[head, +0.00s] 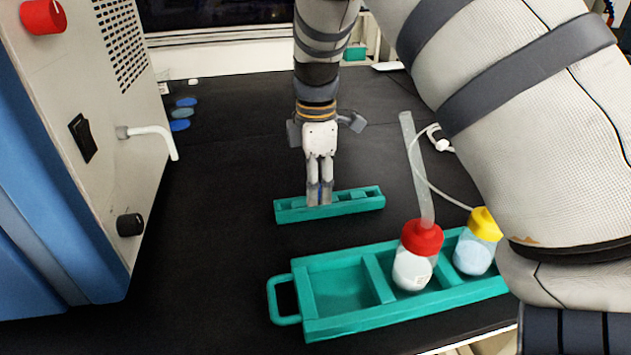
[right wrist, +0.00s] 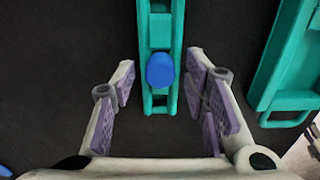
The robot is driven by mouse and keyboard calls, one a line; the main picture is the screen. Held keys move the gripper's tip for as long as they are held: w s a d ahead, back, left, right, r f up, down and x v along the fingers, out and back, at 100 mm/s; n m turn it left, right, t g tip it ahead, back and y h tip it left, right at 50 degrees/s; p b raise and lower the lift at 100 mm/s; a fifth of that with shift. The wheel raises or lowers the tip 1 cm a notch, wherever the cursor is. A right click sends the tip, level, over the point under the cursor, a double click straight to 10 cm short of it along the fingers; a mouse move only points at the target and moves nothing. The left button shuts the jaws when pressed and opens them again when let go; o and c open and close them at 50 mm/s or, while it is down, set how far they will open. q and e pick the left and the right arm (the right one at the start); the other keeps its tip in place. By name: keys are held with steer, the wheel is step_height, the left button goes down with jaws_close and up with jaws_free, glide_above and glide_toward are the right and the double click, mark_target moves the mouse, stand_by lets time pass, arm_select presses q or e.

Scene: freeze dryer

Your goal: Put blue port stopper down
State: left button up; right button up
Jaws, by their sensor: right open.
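The blue port stopper (right wrist: 160,70) sits at the near end of a small teal rack (right wrist: 160,28), as the right wrist view shows. The same rack (head: 358,205) lies on the black bench in the middle of the head view. My right gripper (head: 319,200) points down over the left part of this rack. In the right wrist view its jaws (right wrist: 165,110) are wide apart, with clear gaps on both sides of the stopper. In the head view the fingers mostly hide the stopper. My left gripper is not in view.
A larger teal tray (head: 325,328) holds a red-capped bottle (head: 415,265) and a yellow-capped bottle (head: 475,252). The dryer (head: 95,200) stands at left with a bent white port tube (head: 155,132). Several blue discs (head: 181,113) lie beside it. The bench between dryer and rack is clear.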

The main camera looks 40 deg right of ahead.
step_height(320, 180, up, 12)
steer(key=shift+p, duration=0.3)
stand_by(0.3)
